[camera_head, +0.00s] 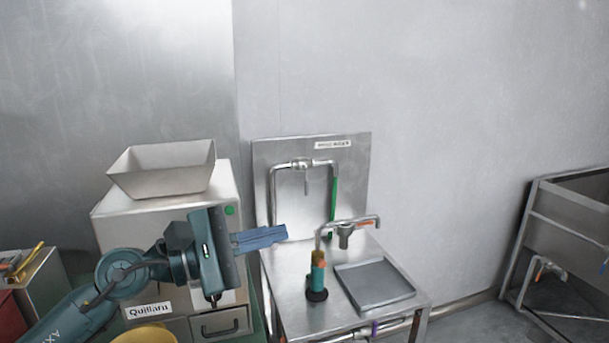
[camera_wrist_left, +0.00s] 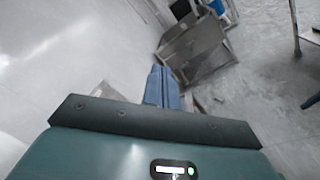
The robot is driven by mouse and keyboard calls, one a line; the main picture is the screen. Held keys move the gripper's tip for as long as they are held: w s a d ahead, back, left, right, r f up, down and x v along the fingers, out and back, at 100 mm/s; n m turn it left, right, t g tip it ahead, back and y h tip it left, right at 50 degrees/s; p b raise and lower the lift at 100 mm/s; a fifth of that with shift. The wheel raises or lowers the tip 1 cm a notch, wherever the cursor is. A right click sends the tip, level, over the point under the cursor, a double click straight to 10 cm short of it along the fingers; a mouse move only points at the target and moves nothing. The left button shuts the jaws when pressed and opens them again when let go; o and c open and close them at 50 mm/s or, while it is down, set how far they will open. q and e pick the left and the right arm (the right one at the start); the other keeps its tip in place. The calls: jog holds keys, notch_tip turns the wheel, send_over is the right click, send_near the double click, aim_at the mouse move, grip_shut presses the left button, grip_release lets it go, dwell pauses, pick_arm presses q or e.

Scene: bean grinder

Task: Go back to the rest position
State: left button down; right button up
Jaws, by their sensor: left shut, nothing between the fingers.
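My left gripper (camera_head: 272,237) reaches in from the left in the head view, its blue fingers pointing right. The fingers are closed together with nothing between them. They are in front of the grinder's right side and the left part of the steel stand, apart from the tap. The fingers also show in the left wrist view (camera_wrist_left: 162,88). The bean grinder (camera_head: 150,212) is a pale box with an open hopper (camera_head: 165,170) on top, a green button and a "Quillan" label. My left wrist hides part of its front. My right gripper is not in view.
A steel stand (camera_head: 290,270) holds a grey tray (camera_head: 374,284), a dark-based bottle-like tool (camera_head: 317,276) and a pipe with a tap (camera_head: 345,228). A yellow round thing (camera_head: 146,334) is at the bottom left. A metal frame (camera_head: 560,240) stands at the right. Open floor lies between.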

pick_arm(q)
jog(key=a+n+t+y, duration=0.5)
jog(key=n+t, duration=0.8)
jog(key=n, duration=1)
jog(key=s+a+f+n+g+y, duration=0.2)
jog(key=a+f+n+y, duration=0.95)
jog(key=n, duration=1.05)
jog(key=s+a+f+n+g+y, duration=0.1)
jog(key=s+f+n+g, duration=0.35)
jog(key=f, duration=0.25)
jog(key=s+f+n+g+y, duration=0.1)
jog(key=s+f+n+g, duration=0.3)
jog(key=f, duration=0.4)
jog(key=s+d+f+n+g+h, duration=0.2)
jog(key=s+f+n+g, duration=0.35)
jog(key=s, duration=0.95)
jog(key=w+d+f+m+t+h, duration=0.1)
jog(key=w+d+f+t, duration=0.1)
jog(key=f, duration=0.3)
jog(key=w+d+f+m+t+h, duration=0.1)
jog(key=w+d+f+t, duration=0.2)
jog(key=f, duration=0.3)
jog(key=shift+w+f+t, duration=0.15)
jog(key=shift+w+t, duration=0.15)
